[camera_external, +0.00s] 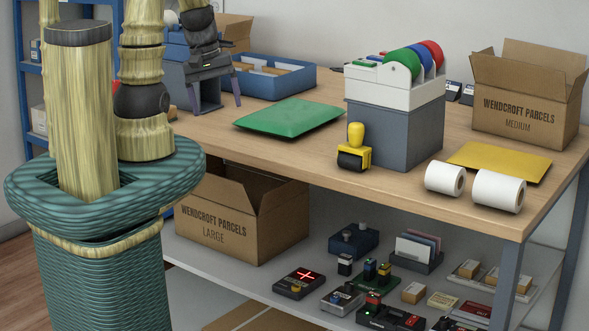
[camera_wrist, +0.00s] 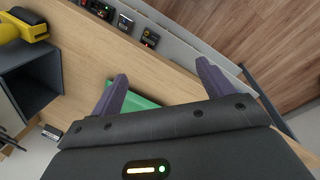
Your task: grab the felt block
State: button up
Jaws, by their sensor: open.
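I cannot pick out a felt block with certainty in either view. My gripper (camera_external: 216,108) is over the back left of the counter, fingers pointing down, left of a flat green mailer (camera_external: 290,118). In the wrist view my gripper (camera_wrist: 162,70) has its two purple fingers spread, with nothing between them. A green surface (camera_wrist: 138,101), likely the mailer, shows partly behind the fingers and my gripper body. The small items on the lower shelf are too small to identify the block among them.
On the counter (camera_external: 400,197) stand a yellow-handled roller stamp (camera_external: 356,135), a grey box (camera_external: 395,125) with coloured discs on top, a blue tray (camera_external: 262,84), white rolls (camera_external: 498,191), a yellow mailer (camera_external: 500,160) and a medium carton (camera_external: 525,115). A large carton (camera_external: 240,220) is below.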

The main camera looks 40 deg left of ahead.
jog(key=s+a+f+n+t+y+b, duration=0.1)
jog(key=a+n+t+b, duration=0.2)
jog(key=a+n, duration=1.1)
jog(key=s+a+f+n+t+y+b, duration=0.1)
jog(key=a+n+t+b, duration=0.3)
jog(key=a+n+t, duration=0.5)
jog(key=s+a+f+n, duration=0.1)
jog(key=a+n, duration=0.4)
jog(key=a, duration=0.1)
jog(key=shift+y, duration=0.4)
jog(key=shift+a+f, duration=0.1)
jog(key=shift+f, duration=0.05)
jog(key=x, duration=1.2)
jog(key=shift+w+b, duration=0.2)
jog(key=shift+b, duration=0.2)
